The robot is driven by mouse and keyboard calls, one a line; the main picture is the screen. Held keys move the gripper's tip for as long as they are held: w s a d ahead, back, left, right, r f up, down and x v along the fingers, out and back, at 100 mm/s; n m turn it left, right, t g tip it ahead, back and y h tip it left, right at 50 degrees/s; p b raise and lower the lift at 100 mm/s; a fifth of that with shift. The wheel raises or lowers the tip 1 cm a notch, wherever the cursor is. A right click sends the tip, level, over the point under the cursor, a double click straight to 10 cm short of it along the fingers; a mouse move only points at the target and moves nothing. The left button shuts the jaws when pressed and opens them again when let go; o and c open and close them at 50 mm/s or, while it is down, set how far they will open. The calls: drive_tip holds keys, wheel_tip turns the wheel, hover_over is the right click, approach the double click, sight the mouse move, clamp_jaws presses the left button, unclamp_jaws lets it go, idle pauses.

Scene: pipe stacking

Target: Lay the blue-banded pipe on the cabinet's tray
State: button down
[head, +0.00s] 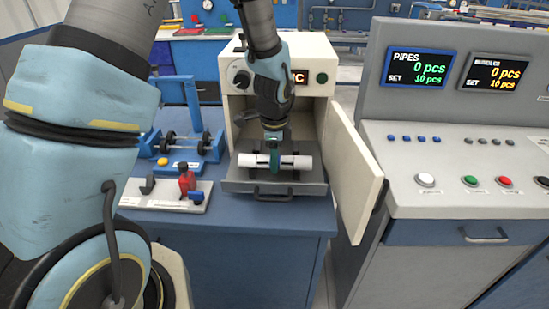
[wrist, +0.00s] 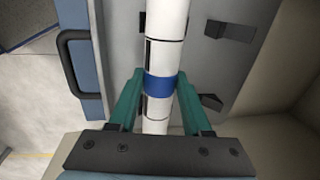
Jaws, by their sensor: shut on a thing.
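The blue-banded pipe is white with a blue band, in the head view (head: 299,161) and the wrist view (wrist: 165,40). My gripper (head: 274,165) is shut on it at the blue band, and it also shows in the wrist view (wrist: 160,85) with green fingers on both sides of the band. The pipe lies level across the pulled-out tray (head: 250,185) of the cream cabinet (head: 322,75). Dark supports on the tray show beside the pipe. I cannot tell whether the pipe touches them.
The cabinet door (head: 355,165) stands open to the right of the tray. A blue roller stand (head: 190,145) and a small fixture with a red part (head: 184,180) are on the bench to the left. A control console (head: 450,150) stands at the right.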

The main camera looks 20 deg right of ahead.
drive_tip(key=shift+f, duration=0.25)
drive_tip(key=shift+c, duration=1.3)
unclamp_jaws()
drive_tip(key=shift+r, duration=0.1)
wheel_tip(320, 180, up, 10)
drive_tip(key=s+b, duration=0.1)
drive_tip(key=b, duration=0.1)
drive_tip(key=shift+s+a+r, duration=0.25)
drive_tip(key=shift+a, duration=0.1)
drive_tip(key=s+a+n, duration=0.2)
drive_tip(key=a+n, duration=2)
drive_tip(key=a, duration=0.7)
drive_tip(key=shift+s+a+f+y, duration=0.2)
drive_tip(key=shift+f+y, duration=0.05)
drive_tip(key=shift+y, duration=0.05)
